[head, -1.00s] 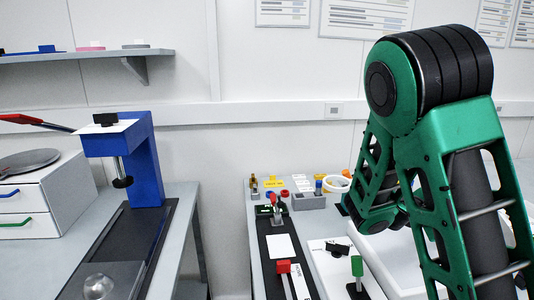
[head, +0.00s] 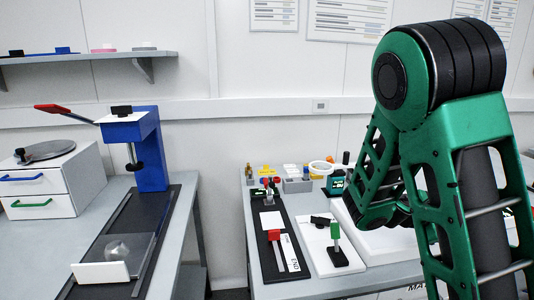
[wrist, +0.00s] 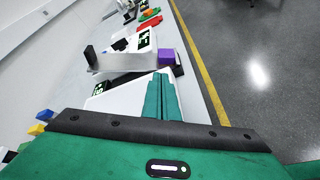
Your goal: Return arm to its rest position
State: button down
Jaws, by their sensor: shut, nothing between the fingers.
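My green arm (head: 440,160) fills the right side of the head view, its elbow high and its forearm reaching down and away over the right bench. The gripper end is hidden behind the arm in the head view. In the wrist view my gripper (wrist: 162,98) shows as two green fingers lying side by side, shut and empty. The fingers point toward a bench, with a purple block (wrist: 166,56) just beyond their tips.
The right bench (head: 380,277) bears a black fixture board (head: 262,228), a white plate with a green-handled clamp (head: 335,245) and small parts behind. A blue press (head: 150,160) and white drawers (head: 60,185) stand at left. Open floor (wrist: 250,75) lies beside a yellow line.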

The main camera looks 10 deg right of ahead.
jog(key=s+a+f+m+g+y, duration=0.1)
jog(key=s+f+m+y, duration=0.15)
jog(key=s+m, duration=0.3)
jog(key=s+a+f+m+g+y, duration=0.1)
jog(key=s+f+m+g+y, duration=0.1)
jog(key=s+m+y, duration=0.3)
jog(key=s+a+r+m+y, duration=0.2)
jog(key=s+a+m+y, duration=0.1)
jog(key=s+a, duration=0.4)
jog(key=s+a+r+m+y, duration=0.2)
jog(key=s+a+m+y, duration=0.1)
jog(key=s+a+m, duration=0.2)
jog(key=s+a, duration=0.1)
jog(key=a, duration=0.1)
jog(key=shift+s+a+r+m+t, duration=0.15)
jog(key=shift+s+a+m+t, duration=0.2)
jog(key=shift+t, duration=0.05)
jog(key=shift+w, duration=0.1)
